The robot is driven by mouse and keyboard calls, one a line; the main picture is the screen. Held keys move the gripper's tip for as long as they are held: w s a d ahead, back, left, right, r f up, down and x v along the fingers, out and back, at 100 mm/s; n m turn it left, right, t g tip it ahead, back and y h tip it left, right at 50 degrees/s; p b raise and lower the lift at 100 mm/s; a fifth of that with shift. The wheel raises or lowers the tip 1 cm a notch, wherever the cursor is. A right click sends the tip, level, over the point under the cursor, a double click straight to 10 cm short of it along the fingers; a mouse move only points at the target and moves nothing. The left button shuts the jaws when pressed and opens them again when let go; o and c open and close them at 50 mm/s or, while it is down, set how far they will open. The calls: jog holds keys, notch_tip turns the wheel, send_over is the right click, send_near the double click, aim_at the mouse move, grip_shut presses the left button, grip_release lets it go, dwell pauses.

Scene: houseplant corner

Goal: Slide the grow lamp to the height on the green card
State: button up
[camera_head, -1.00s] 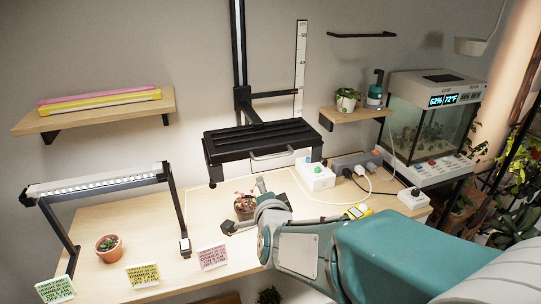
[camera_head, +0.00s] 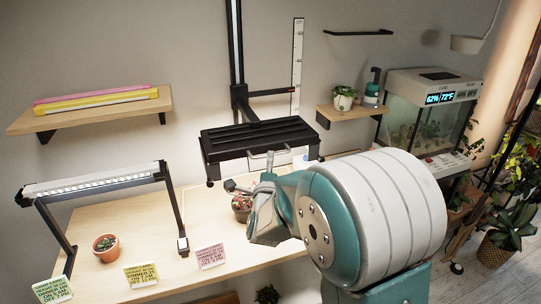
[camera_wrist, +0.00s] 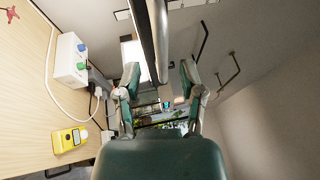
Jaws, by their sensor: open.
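The grow lamp (camera_head: 235,141) is a wide black panel on a dark upright rail (camera_head: 237,50), with a thin handle (camera_head: 250,156) along its front. A pointer arm (camera_head: 277,93) reaches from its bracket to a white height scale (camera_head: 297,65) on the wall. The green card (camera_head: 52,289) stands at the table's front left; its print is too small to read surely. My gripper (camera_head: 266,163) is up at the lamp's front handle. In the wrist view my gripper (camera_wrist: 158,76) is open, with a long bar, apparently the handle (camera_wrist: 153,35), running between its fingers; contact is unclear.
Yellow (camera_head: 141,275) and pink (camera_head: 211,256) cards stand beside the green one. A second lamp (camera_head: 95,180) arches over a potted cactus (camera_head: 106,247). A potted plant (camera_head: 241,206) sits below the grow lamp, near my arm. The wrist view shows a socket box (camera_wrist: 70,60) and yellow meter (camera_wrist: 70,139).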

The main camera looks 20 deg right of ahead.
jog(key=shift+x, duration=1.65)
grip_shut()
notch_tip(320, 180, up, 21)
jog(key=shift+f, duration=0.25)
grip_release()
